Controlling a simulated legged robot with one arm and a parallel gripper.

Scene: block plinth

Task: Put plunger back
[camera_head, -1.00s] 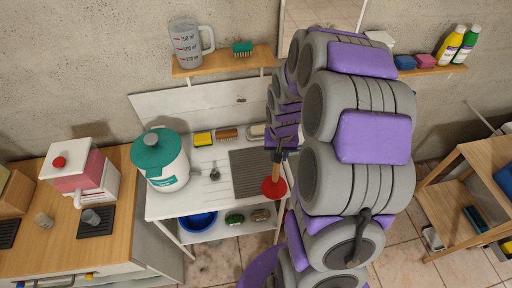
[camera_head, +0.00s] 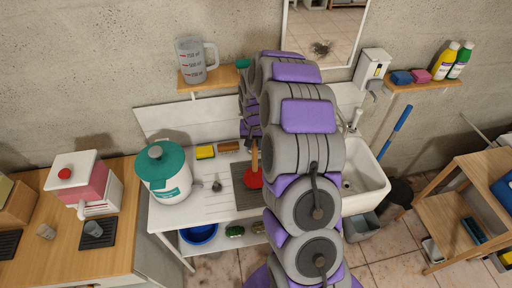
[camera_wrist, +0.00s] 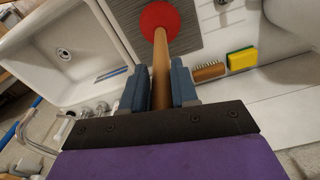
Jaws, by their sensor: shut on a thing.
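The plunger has a red rubber cup (camera_head: 253,180) and a wooden handle. In the wrist view the wooden handle (camera_wrist: 161,70) lies between the two blue fingers of my gripper (camera_wrist: 158,88), which is shut on it. The red cup (camera_wrist: 160,18) points away from my gripper. In the head view the plunger hangs cup down in front of the grey ribbed drainboard mat (camera_head: 240,197). My arm hides part of the gripper and the right side of the plunger there.
A white sink (camera_head: 365,185) is right of my arm. A teal-lidded white container (camera_head: 163,172), yellow sponge (camera_head: 205,152) and brown brush (camera_head: 228,147) stand on the white counter. A blue-handled tool (camera_head: 394,132) leans near a dark bin. A wooden shelf (camera_head: 470,200) stands at right.

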